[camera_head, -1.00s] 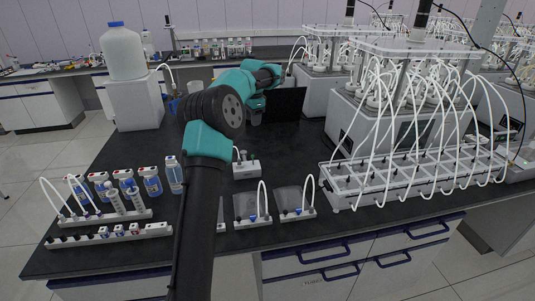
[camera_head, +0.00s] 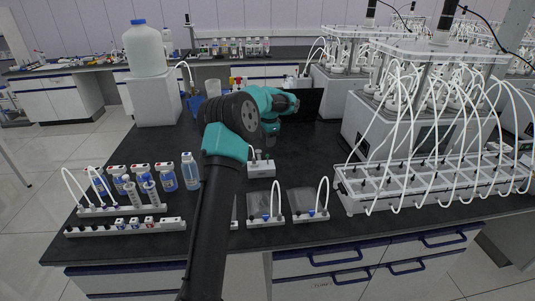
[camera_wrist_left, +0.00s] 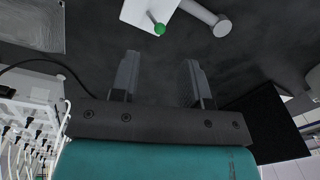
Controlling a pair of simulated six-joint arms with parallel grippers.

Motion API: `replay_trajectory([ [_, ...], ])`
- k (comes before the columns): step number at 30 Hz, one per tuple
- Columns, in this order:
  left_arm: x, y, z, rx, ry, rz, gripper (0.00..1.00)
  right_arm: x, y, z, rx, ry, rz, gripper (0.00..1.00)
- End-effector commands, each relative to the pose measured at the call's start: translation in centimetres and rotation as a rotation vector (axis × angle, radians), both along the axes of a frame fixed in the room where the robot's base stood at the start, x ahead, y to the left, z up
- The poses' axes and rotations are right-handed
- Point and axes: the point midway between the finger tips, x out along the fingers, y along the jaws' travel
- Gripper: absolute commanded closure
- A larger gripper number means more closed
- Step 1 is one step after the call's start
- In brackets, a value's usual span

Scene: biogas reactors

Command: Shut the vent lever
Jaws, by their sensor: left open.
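The vent block is a small white block (camera_head: 261,172) on the black bench in the head view, with short upright parts on top. In the left wrist view, the white block (camera_wrist_left: 140,14) is at the top edge, partly cut off. A thin lever with a green tip (camera_wrist_left: 159,29) sticks out from it, next to a grey cylinder (camera_wrist_left: 221,27). My left gripper (camera_head: 271,138) is just behind and above the block in the head view. In the left wrist view, its two fingers (camera_wrist_left: 158,80) are spread apart and empty, short of the lever. My right gripper is not in view.
White trays with gas bags (camera_head: 263,206) stand at the front edge. A tube rack (camera_head: 430,180) with many looping tubes stands right. Bottles (camera_head: 167,178) and a white strip (camera_head: 125,227) are at the left. A dark panel (camera_wrist_left: 262,122) is near the gripper.

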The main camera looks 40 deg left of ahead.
Motion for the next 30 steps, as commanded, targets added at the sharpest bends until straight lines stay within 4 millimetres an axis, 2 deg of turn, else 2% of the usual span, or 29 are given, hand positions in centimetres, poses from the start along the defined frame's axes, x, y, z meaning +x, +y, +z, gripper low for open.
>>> replay_trajectory([
  [6,0.1,0.2,-3.9,-0.001,0.003,0.001,0.58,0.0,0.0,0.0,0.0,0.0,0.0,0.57],
  [13,0.2,0.5,-6.7,0.0,0.001,0.0,0.58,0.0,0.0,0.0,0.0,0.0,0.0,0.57],
  [25,0.2,0.5,-7.3,0.0,0.0,0.0,0.58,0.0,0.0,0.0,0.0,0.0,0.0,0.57],
  [30,0.2,0.5,-7.3,0.0,0.0,0.0,0.74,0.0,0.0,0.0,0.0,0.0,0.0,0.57],
])
